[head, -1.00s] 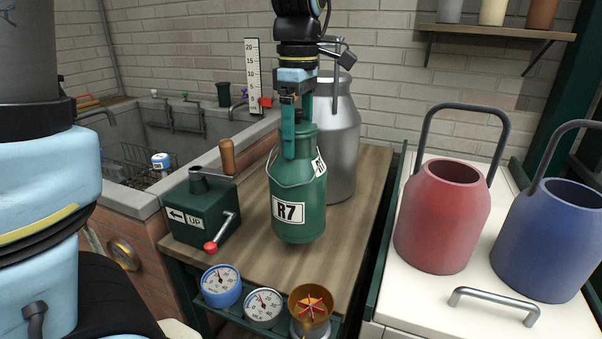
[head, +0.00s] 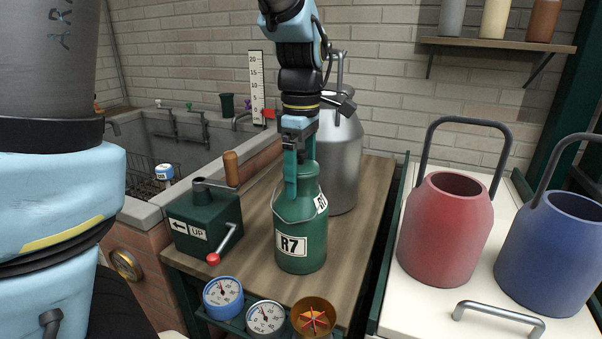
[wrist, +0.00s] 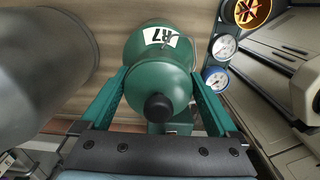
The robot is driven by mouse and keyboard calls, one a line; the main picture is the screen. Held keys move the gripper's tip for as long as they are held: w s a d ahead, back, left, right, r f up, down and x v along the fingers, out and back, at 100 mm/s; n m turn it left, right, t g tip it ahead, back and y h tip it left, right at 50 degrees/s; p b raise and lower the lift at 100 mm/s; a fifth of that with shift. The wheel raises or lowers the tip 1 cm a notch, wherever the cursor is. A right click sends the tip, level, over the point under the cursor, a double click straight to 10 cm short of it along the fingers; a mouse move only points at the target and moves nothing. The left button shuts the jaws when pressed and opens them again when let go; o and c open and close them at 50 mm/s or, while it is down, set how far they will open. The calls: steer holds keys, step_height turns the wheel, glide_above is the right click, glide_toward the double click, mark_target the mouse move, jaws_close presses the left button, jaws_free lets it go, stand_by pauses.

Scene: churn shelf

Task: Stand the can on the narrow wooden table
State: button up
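The can (head: 302,232) is green, with a white R7 label and a thin wire handle. It is upright over the front right part of the narrow wooden table (head: 240,262). Its base is at or very close to the tabletop; I cannot tell whether it touches. My gripper (head: 298,180) comes from above with its green fingers on either side of the can's upper part, closed on it. In the wrist view the can (wrist: 160,68) sits between the two fingertips, its black knob towards the camera.
A large grey metal churn (head: 345,165) stands close behind the can. A green crank box (head: 203,222) is on the table to the left. Red (head: 445,235) and blue (head: 555,255) cans stand on the white counter.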

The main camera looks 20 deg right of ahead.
step_height(320, 180, up, 12)
steer(key=shift+d+r, duration=0.1)
stand_by(0.6)
stand_by(0.4)
